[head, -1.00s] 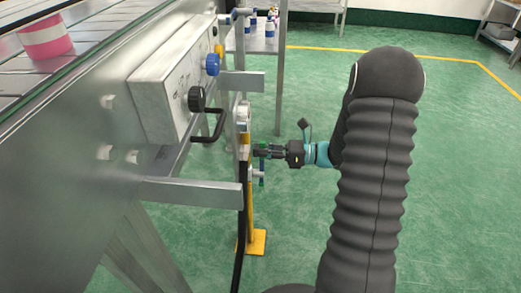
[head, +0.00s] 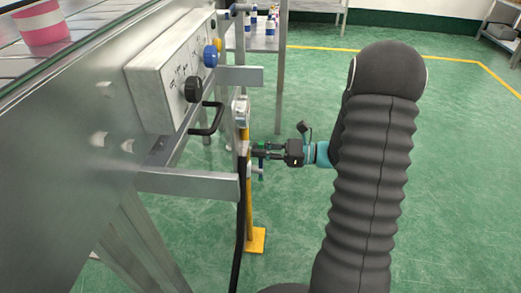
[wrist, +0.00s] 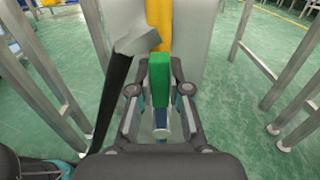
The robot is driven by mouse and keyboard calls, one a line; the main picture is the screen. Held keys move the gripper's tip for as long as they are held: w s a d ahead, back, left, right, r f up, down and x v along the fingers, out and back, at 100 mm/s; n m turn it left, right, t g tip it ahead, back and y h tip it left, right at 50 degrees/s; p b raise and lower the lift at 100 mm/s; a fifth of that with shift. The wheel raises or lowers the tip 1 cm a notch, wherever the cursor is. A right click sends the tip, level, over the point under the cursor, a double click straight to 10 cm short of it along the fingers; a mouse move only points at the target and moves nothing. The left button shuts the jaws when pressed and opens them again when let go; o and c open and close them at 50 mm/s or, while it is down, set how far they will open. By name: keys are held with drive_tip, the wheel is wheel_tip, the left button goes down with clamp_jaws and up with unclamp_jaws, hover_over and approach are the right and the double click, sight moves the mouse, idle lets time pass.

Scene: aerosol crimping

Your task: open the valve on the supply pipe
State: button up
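The valve's green handle (wrist: 160,80) stands upright in the middle of the wrist view, in front of a yellow post. In the head view the valve (head: 259,154) is small, on the supply pipe beside the machine frame, partly hidden by my fingers. My gripper (wrist: 160,98) has one finger on each side of the green handle, with narrow gaps seeming to show between. In the head view my gripper (head: 268,151) reaches in from the right, at the valve. Whether a finger touches the handle is too small to tell.
A control box (head: 165,75) with a black knob (head: 193,88) and a blue knob (head: 210,56) is above left of the valve. A grey bracket (head: 190,183) juts out nearby. A black hose (wrist: 118,90) passes left of my gripper. The green floor at right is clear.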

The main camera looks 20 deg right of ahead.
drive_tip(key=o, duration=0.5)
drive_tip(key=shift+s+a, duration=0.1)
drive_tip(key=shift+c, duration=0.2)
drive_tip(key=v, duration=1.2)
